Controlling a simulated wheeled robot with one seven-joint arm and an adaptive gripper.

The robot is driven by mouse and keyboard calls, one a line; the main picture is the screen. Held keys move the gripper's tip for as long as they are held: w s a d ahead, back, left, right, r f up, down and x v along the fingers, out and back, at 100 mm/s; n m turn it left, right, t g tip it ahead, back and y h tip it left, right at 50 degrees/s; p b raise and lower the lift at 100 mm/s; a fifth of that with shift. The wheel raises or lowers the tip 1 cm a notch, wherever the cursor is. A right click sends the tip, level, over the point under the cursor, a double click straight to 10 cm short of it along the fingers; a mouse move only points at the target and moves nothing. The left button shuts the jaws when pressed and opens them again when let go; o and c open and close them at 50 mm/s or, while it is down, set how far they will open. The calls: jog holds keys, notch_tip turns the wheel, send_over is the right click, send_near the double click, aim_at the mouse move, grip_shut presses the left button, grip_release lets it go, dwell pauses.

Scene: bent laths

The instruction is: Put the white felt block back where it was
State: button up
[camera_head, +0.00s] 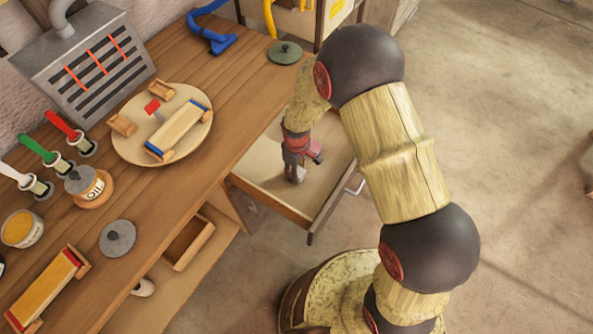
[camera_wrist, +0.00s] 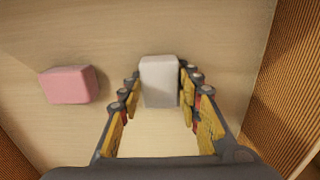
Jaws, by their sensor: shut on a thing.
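The white felt block (camera_wrist: 160,88) stands between the fingers of my gripper (camera_wrist: 159,76) in the wrist view. The gripper is shut on it, one finger on each side. In the head view my gripper (camera_head: 295,172) reaches down into the open drawer (camera_head: 262,180) at the bench's front. There the white block cannot be made out behind the fingers. I cannot tell whether the block touches the drawer floor. A pink block (camera_wrist: 68,85) lies on the drawer floor to the left in the wrist view, apart from the fingers.
The drawer walls (camera_wrist: 289,75) stand close on the right. The bench (camera_head: 195,195) above holds a round board (camera_head: 125,150) with wooden pieces, brushes, an oil pot (camera_head: 97,188), lids and a red-and-yellow lath piece (camera_head: 45,285). A green lid (camera_head: 285,52) lies near the bench edge.

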jog(key=o, duration=1.1)
jog(key=shift+f, duration=0.1)
notch_tip(320, 180, up, 13)
jog(key=p, duration=0.4)
notch_tip(320, 180, up, 10)
jog(key=m+t, duration=0.1)
jog(key=m, duration=0.1)
send_over(305, 170)
jog(key=s+d+r+m+t, duration=0.1)
jog(key=s+d+r+m, duration=0.15)
jog(key=r, duration=0.35)
jog(key=s+d+r+m+t, duration=0.1)
jog(key=s+d+r, duration=0.2)
jog(key=r, duration=0.3)
jog(key=s+d+r+m+t, duration=0.1)
jog(key=s+d+r, duration=0.1)
jog(key=s+r, duration=0.1)
jog(key=s+d+r+m, duration=0.2)
jog(key=s+r, duration=0.2)
jog(key=s, duration=0.2)
jog(key=s+d+r+m+t, duration=0.1)
jog(key=s+r+m, duration=0.1)
jog(key=s, duration=0.3)
jog(key=shift+s+d+r+t, duration=0.15)
jog(key=shift+d+r, duration=0.05)
jog(key=shift+r, duration=0.2)
jog(key=shift+s+d+r+t, duration=0.1)
jog(key=shift+d+r+t, duration=0.1)
jog(key=shift+r, duration=0.2)
